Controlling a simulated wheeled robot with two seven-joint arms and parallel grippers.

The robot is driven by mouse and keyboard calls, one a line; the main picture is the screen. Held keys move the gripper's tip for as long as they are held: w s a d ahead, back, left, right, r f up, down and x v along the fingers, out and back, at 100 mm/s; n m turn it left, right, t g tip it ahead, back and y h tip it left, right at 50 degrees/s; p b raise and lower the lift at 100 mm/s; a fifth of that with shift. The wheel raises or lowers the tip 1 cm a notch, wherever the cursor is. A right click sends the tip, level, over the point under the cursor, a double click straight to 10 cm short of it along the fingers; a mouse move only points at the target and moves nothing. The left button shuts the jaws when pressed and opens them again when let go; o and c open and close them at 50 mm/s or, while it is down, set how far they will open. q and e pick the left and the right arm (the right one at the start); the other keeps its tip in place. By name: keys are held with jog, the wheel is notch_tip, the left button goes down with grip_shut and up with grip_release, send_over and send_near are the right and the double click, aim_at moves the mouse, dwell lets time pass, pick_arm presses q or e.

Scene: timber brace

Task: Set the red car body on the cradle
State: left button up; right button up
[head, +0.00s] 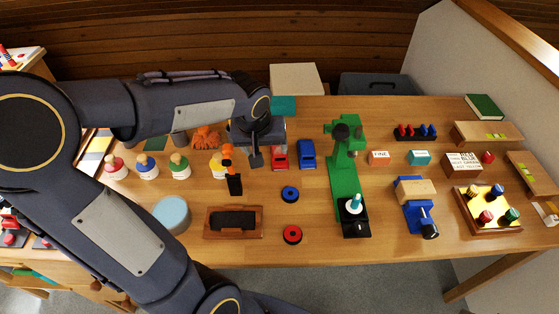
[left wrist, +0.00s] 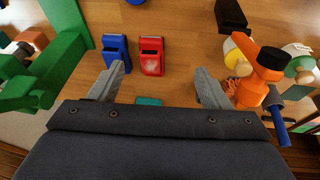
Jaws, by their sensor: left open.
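The red car body (head: 279,157) stands on the bench beside a blue car body (head: 307,153). In the left wrist view the red car body (left wrist: 151,55) lies ahead of my fingers, with the blue one (left wrist: 116,48) close on its left. My left gripper (head: 266,150) is open and empty, at the back of the bench just beside the red car body. Its spread fingers also show in the left wrist view (left wrist: 159,72). A wooden stand with a black top (head: 233,222), which looks like the cradle, sits near the front edge. My right gripper is out of view.
An orange and black tool (head: 233,172) stands left of the cars. A green drill-press-like stand (head: 345,180) rises to their right. A blue ring (head: 290,194) and a red ring (head: 292,234) lie in front. Bare bench surrounds the rings.

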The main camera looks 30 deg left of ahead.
pick_arm(q)
jog(key=n+y+b, duration=0.1)
jog(key=y+b, duration=0.1)
send_near(279, 149)
jog(key=f, duration=0.3)
jog(key=shift+w+a, duration=0.1)
jog(key=shift+a, duration=0.2)
jog(key=x, duration=0.8)
jog(key=shift+w+p, duration=0.3)
jog(key=shift+w, duration=0.1)
jog(key=c, duration=1.1)
